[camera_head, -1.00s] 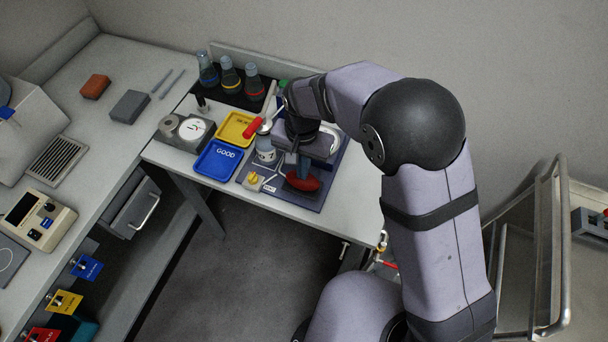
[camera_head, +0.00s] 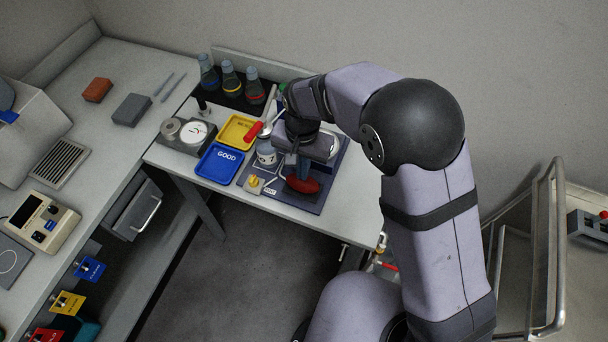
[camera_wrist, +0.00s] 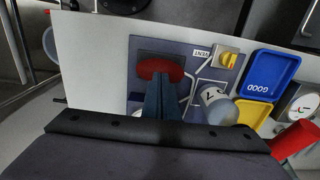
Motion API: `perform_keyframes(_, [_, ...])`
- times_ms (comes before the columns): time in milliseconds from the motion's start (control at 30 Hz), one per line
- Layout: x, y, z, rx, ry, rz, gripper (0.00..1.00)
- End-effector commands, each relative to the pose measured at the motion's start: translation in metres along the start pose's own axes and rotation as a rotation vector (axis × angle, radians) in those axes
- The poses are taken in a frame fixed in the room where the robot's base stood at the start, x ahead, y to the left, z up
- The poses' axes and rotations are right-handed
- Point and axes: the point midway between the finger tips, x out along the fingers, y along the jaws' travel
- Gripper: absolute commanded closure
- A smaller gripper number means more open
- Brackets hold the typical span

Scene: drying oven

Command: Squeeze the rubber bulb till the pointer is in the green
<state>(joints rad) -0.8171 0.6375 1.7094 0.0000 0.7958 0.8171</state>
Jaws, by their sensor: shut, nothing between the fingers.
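The red rubber bulb (camera_head: 303,185) lies on the dark blue-grey board (camera_head: 318,200) on the bench. It also shows in the wrist view (camera_wrist: 160,68). My gripper (camera_head: 303,171) points down at the bulb; its blue fingers (camera_wrist: 161,86) are shut together with nothing between them. Their tips overlap the bulb in the picture; I cannot tell whether they touch it. The gauge (camera_head: 266,155) stands left of my gripper, its white dial (camera_wrist: 213,97) partly visible in the wrist view. The pointer's position against any green band is too small to read.
A yellow vent knob (camera_head: 254,181) sits on the board's left side. A blue GOOD tray (camera_head: 219,163) and yellow tray (camera_head: 236,130) lie further left. A red-handled tool (camera_head: 253,131) rests by the yellow tray. Several flasks (camera_head: 231,79) stand behind.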

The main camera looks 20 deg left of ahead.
Motion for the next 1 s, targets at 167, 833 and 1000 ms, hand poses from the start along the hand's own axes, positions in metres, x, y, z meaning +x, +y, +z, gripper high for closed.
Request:
perform_keyframes(167, [0.0,0.0,0.0,0.0,0.001,-0.001,1.0])
perform_keyframes(833, [0.016,0.0,0.0,0.0,0.001,-0.001,1.0])
perform_keyframes(1000, [0.024,0.0,0.0,0.0,0.0,0.0,1.0])
